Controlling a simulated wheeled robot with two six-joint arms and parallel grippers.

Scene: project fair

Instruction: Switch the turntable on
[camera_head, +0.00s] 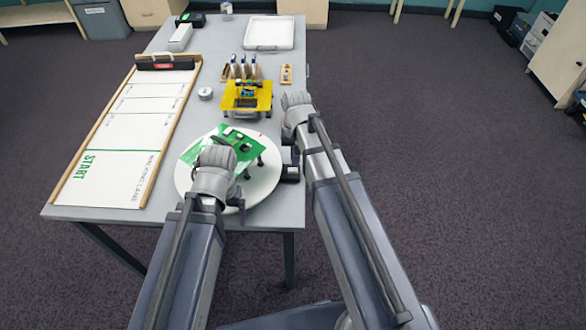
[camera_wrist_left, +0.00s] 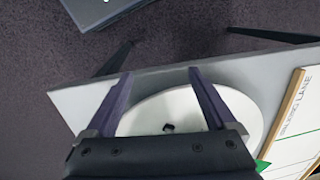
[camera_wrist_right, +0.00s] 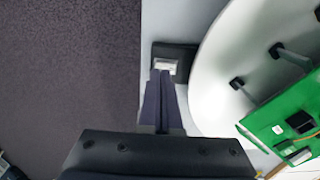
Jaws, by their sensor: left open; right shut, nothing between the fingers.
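The turntable is a round white disc (camera_head: 262,186) on the grey table, and it also shows in the left wrist view (camera_wrist_left: 170,104) and the right wrist view (camera_wrist_right: 212,90). A small black box (camera_wrist_right: 186,54) with a pale switch plate (camera_wrist_right: 166,66) sits beside the disc at the table edge; the box shows in the head view (camera_head: 290,174). My right gripper (camera_wrist_right: 161,76) is shut and empty, its tips at the switch plate; I cannot tell whether they touch. My left gripper (camera_wrist_left: 160,76) is open and empty above the disc's near side.
A green board (camera_head: 250,146) with small parts rests on the disc. A yellow stand (camera_head: 246,98) is behind it. A long white lane board (camera_head: 115,140) lies to the left. A white tray (camera_head: 269,33) is at the far end. Open floor lies to the right.

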